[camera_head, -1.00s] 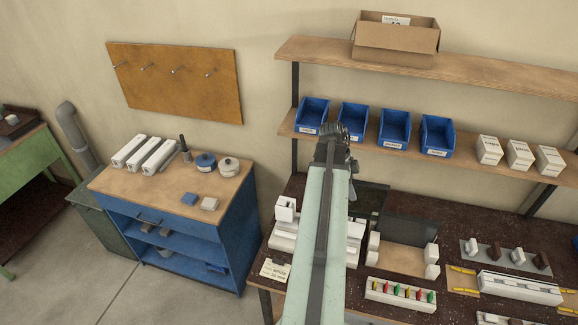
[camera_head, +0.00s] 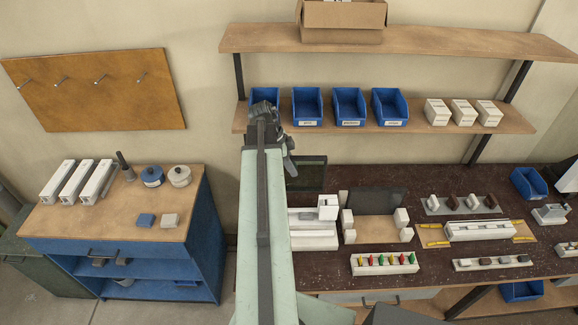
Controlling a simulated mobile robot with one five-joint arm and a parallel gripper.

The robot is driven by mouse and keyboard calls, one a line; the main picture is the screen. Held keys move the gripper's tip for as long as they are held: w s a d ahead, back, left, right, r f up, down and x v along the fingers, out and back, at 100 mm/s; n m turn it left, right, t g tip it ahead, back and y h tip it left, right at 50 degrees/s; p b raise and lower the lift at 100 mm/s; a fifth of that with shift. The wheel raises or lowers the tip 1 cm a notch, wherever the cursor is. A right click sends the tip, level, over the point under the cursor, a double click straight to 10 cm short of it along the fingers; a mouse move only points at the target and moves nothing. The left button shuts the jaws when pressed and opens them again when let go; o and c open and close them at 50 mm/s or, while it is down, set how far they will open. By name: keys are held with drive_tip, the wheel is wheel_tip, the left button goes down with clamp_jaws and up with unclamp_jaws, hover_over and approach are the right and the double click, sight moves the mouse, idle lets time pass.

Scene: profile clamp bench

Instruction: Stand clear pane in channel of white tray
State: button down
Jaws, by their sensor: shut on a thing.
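A dark, see-through greenish pane (camera_head: 307,175) stands roughly upright above the back of the bench, just right of my arm. My gripper (camera_head: 290,165) is shut at the pane's left edge; my arm hides most of it. A long white tray-like body (camera_head: 314,240) lies below, partly behind my arm, with a white block on it. Another long white body (camera_head: 480,231) with a groove along its top lies on a brown board further right. I cannot tell from here which is the tray with the channel.
A dark upright panel (camera_head: 373,200) stands between white blocks. A white rack (camera_head: 385,264) holds several coloured pieces in front. Blue bins (camera_head: 349,106) line the shelf (camera_head: 400,122) above. A blue cabinet (camera_head: 120,235) stands left. Dark bench top (camera_head: 430,268) shows between the fixtures.

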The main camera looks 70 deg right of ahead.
sight(292, 179)
drive_tip(key=shift+a+f+b, duration=0.1)
drive_tip(key=shift+f+b, duration=3.05)
drive_tip(key=shift+f, duration=0.05)
drive_tip(key=shift+f+b, duration=0.75)
drive_tip(key=shift+b, duration=0.05)
wheel_tip(292, 179, down, 8)
drive_tip(key=b, duration=0.8)
idle(0.4)
drive_tip(key=c, duration=1.2)
unclamp_jaws()
drive_tip(key=shift+o, duration=0.2)
drive_tip(key=shift+r, duration=0.1)
